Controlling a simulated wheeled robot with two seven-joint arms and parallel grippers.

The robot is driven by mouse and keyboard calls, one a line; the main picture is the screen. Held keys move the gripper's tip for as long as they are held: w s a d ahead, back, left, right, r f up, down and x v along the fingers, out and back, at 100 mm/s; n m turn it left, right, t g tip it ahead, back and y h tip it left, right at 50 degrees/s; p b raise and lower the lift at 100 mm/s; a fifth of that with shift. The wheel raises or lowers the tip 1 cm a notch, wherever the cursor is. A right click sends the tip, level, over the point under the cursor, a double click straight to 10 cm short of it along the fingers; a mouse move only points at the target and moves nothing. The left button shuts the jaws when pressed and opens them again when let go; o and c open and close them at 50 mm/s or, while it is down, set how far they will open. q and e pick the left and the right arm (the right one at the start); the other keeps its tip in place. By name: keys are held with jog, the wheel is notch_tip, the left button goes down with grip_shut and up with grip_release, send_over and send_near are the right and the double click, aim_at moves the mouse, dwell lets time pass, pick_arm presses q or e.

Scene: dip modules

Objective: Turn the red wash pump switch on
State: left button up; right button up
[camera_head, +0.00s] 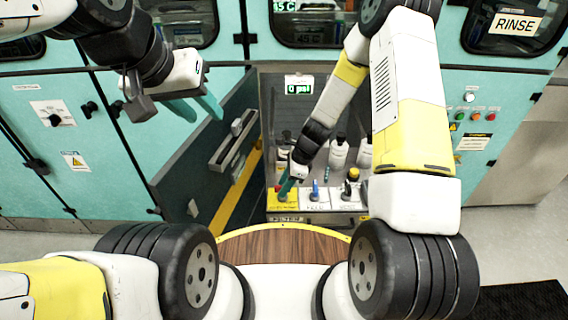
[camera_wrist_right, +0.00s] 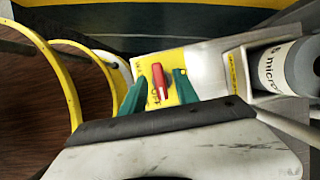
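The red switch (camera_wrist_right: 158,82) shows in the right wrist view as a red lever on a yellow plate (camera_wrist_right: 148,63). My right gripper (camera_wrist_right: 159,90) is open, with one green fingertip on each side of the lever. A small gap shows on both sides, and I cannot tell whether either finger touches it. In the head view my right gripper (camera_head: 287,186) is over the left, yellow section of the switch panel (camera_head: 283,203) and partly hides the red switch. My left gripper (camera_head: 196,107) is open and empty, raised in front of the teal cabinet at the left.
A blue switch (camera_head: 315,189) and a black switch (camera_head: 346,188) stand to the right on the same panel. White bottles (camera_head: 338,153) stand behind it. An open dark door (camera_head: 208,150) is at the left. A grey bottle (camera_wrist_right: 288,68) is right of the plate in the wrist view.

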jog(key=shift+c, duration=0.5)
grip_shut()
jog(key=n+g, duration=0.1)
jog(key=n, duration=0.3)
jog(key=shift+w+n+g, duration=0.2)
jog(key=shift+n+g, duration=0.1)
jog(key=shift+g, duration=0.1)
jog(key=n, duration=0.2)
jog(key=n+g+h, duration=0.1)
jog(key=n, duration=0.1)
jog(key=shift+w+a+n, duration=0.1)
jog(key=shift+a+n, duration=0.05)
jog(key=shift+n, duration=0.15)
jog(key=n+g+h, duration=0.1)
jog(key=n, duration=0.3)
jog(key=shift+h, duration=0.4)
jog(key=shift+a+n+g+h, duration=0.15)
jog(key=shift+n+h, duration=0.25)
jog(key=shift+n, duration=0.8)
jog(key=shift+n+g+h, duration=0.15)
jog(key=shift+n+h, duration=0.25)
jog(key=shift+n, duration=0.8)
